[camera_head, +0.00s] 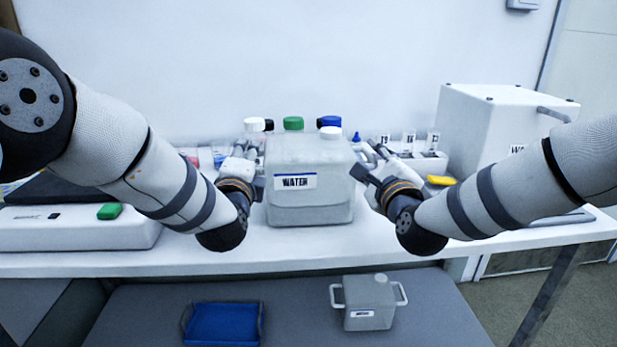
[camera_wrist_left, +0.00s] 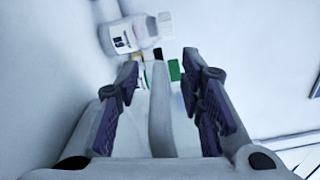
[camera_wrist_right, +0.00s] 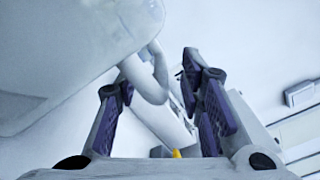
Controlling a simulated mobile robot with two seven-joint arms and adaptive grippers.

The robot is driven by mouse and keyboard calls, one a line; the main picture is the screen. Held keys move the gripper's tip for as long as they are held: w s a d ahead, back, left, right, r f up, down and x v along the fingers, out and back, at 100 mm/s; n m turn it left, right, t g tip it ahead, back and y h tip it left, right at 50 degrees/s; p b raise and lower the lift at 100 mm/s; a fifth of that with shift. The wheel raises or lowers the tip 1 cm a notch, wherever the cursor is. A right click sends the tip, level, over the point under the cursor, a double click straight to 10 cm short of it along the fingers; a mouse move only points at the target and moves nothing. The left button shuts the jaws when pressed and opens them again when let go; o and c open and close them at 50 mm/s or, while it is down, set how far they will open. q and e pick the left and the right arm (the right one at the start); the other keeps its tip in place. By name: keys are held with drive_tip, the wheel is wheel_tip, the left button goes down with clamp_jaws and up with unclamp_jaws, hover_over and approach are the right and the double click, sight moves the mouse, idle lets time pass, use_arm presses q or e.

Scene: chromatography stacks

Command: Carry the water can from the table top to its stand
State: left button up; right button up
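The water can (camera_head: 308,200), a pale box-shaped container with a "WATER" label, stands upright on the table top between my grippers. My left gripper (camera_head: 256,188) is at its left side. In the left wrist view its fingers (camera_wrist_left: 160,100) are apart, with a pale bar, apparently the can's handle, between them. My right gripper (camera_head: 366,180) is at the can's right side. In the right wrist view its fingers (camera_wrist_right: 157,95) are apart; the handle loop (camera_wrist_right: 150,80) lies around their tips, nearer the left finger. I cannot tell which thing is the stand.
Bottles with green (camera_head: 293,123) and blue (camera_head: 328,121) caps stand behind the can. A white box (camera_head: 480,125) is at right, a flat white device (camera_head: 75,232) at left. The lower shelf (camera_head: 285,330) holds a blue tray (camera_head: 222,325) and a smaller handled can (camera_head: 368,300).

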use_arm(q)
clamp_jaws()
use_arm(e)
clamp_jaws()
drive_tip(key=shift+r, duration=0.1)
